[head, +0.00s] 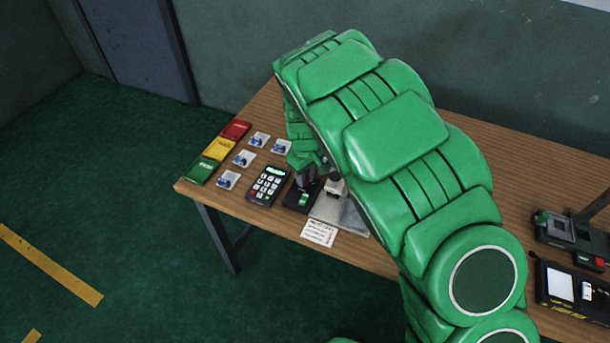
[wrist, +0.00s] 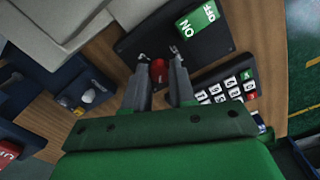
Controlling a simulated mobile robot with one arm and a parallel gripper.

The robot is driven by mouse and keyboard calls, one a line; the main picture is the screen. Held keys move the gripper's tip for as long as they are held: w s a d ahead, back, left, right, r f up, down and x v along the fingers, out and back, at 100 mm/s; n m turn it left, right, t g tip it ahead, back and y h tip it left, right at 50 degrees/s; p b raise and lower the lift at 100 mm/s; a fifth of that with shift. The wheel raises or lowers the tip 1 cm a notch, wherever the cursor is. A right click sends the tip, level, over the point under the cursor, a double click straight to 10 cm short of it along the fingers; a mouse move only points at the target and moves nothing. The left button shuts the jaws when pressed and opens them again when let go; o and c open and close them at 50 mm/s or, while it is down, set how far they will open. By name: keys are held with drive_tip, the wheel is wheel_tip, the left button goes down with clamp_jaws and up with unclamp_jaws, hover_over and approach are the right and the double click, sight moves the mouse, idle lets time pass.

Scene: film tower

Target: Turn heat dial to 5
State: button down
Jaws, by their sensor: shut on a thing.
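A small round red knob (wrist: 159,70) sits on a black panel (wrist: 196,45) in the wrist view; I take it to be the heat dial. My gripper (wrist: 160,62) has its two grey fingers on either side of this knob and is shut on it. No numbers or pointer around the knob can be read. A green ON/OFF switch (wrist: 198,25) is on the same panel. In the head view my gripper (head: 306,181) is low over the black panel (head: 291,196), and the knob is hidden there.
A keypad (head: 268,185) stands just left of the panel. A grey metal device (head: 327,210) and a white note card (head: 319,233) are close on the right. Red, yellow and green cases (head: 218,149) and several small packets (head: 244,158) lie at the table's left end.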

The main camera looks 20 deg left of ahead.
drive_tip(key=m, duration=1.6)
drive_tip(key=shift+m, duration=0.4)
drive_tip(key=m, duration=0.5)
drive_tip(key=shift+m, duration=0.4)
drive_tip(key=c, duration=0.9)
unclamp_jaws()
